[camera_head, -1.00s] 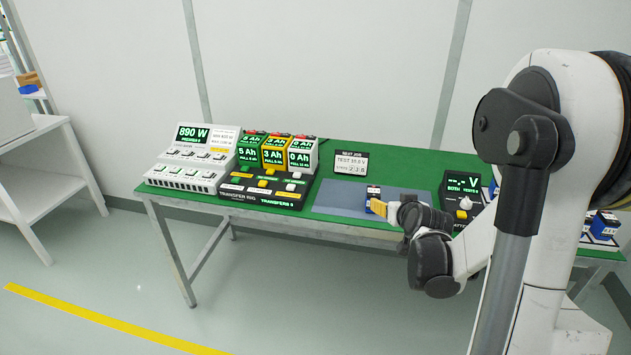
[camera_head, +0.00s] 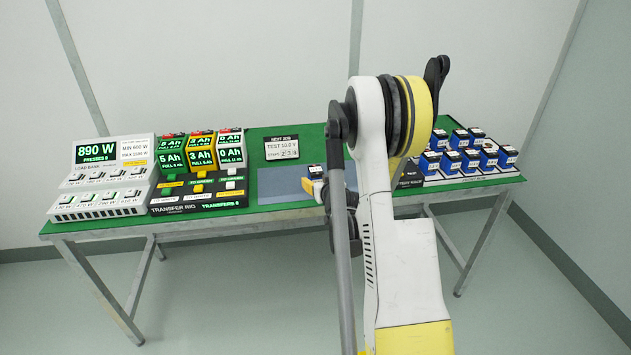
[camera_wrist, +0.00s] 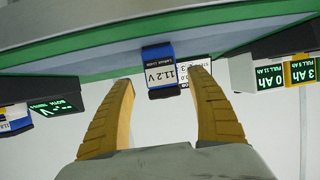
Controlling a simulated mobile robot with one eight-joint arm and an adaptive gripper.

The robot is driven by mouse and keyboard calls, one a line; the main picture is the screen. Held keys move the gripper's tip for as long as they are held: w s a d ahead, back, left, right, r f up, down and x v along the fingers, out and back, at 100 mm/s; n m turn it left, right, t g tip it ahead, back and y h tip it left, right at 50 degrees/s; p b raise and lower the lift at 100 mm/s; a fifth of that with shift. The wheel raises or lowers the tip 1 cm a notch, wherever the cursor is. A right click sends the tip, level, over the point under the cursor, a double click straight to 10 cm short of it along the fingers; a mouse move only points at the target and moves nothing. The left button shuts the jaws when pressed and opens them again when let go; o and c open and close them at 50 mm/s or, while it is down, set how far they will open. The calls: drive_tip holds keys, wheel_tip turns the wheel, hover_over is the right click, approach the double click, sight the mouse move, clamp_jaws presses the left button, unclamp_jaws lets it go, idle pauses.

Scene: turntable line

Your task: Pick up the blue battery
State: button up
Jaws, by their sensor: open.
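A blue battery with a white label reading 11.2 V (camera_wrist: 160,72) stands on the grey mat (camera_head: 280,186) on the green table. It also shows in the head view as a small dark block with a pale top (camera_head: 316,172). My gripper (camera_wrist: 161,82) is open, its two yellow fingers spread on either side of the battery in the wrist view, which is upside down. The battery appears at or just beyond the fingertips; I cannot tell the exact depth. In the head view my gripper (camera_head: 312,187) is close in front of the battery, and my arm hides part of the mat.
Several blue batteries (camera_head: 470,155) stand in a rack at the right. The transfer rig (camera_head: 198,198) with coloured battery units and the load bank (camera_head: 100,190) stand at the left. A NEXT JOB sign (camera_head: 281,148) stands behind the mat. My arm partly hides a dark tester.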

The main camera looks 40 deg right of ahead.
drive_tip(key=b+x, duration=0.1)
drive_tip(key=x, duration=0.3)
drive_tip(key=shift+w+a+r, duration=0.1)
drive_tip(key=shift+w, duration=0.05)
clamp_jaws()
drive_tip(key=shift+r, duration=0.1)
drive_tip(key=shift+r, duration=0.1)
